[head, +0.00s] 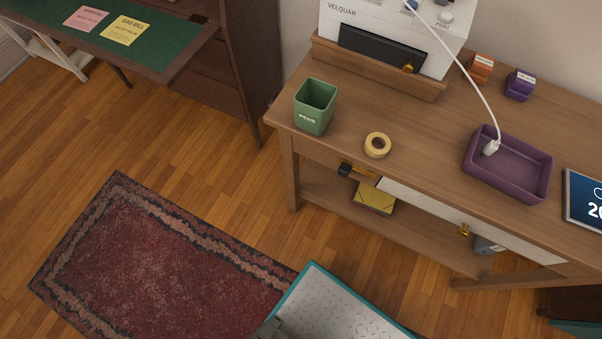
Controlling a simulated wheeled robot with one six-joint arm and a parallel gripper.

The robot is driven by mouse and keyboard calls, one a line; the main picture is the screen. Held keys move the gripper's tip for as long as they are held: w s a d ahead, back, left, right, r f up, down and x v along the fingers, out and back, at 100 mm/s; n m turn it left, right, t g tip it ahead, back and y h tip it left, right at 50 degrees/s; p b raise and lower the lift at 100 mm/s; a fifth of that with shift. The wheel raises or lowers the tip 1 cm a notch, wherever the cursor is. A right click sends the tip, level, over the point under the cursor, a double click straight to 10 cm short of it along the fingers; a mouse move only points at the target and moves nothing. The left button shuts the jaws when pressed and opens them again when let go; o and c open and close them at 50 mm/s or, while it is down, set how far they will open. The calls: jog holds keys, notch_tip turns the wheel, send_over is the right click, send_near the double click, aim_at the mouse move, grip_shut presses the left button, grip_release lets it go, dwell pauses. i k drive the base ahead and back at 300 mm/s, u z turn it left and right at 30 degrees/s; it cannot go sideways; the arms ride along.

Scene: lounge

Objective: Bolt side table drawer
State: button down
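The wooden side table (430,165) stands at the right in the head view. A pale drawer front (420,203) with a brass knob (465,230) runs under its top. The drawer looks shut or nearly so, but the steep angle hides any small gap. A bolt (345,170) with a black handle and a brass bar sits at the left end of the drawer front. I cannot tell whether the bar reaches across the drawer's edge. My gripper is not in view.
On the tabletop are a green pens cup (314,108), a tape roll (377,145), a purple tray (530,180) with a white plug, and a display (585,200). A yellow box (374,197) lies on the lower shelf. A red rug (165,265) covers floor at left.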

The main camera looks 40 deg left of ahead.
aim_at(344, 168)
jog(key=k, duration=0.4)
jog(key=u, duration=1.45)
jog(key=i, duration=0.5)
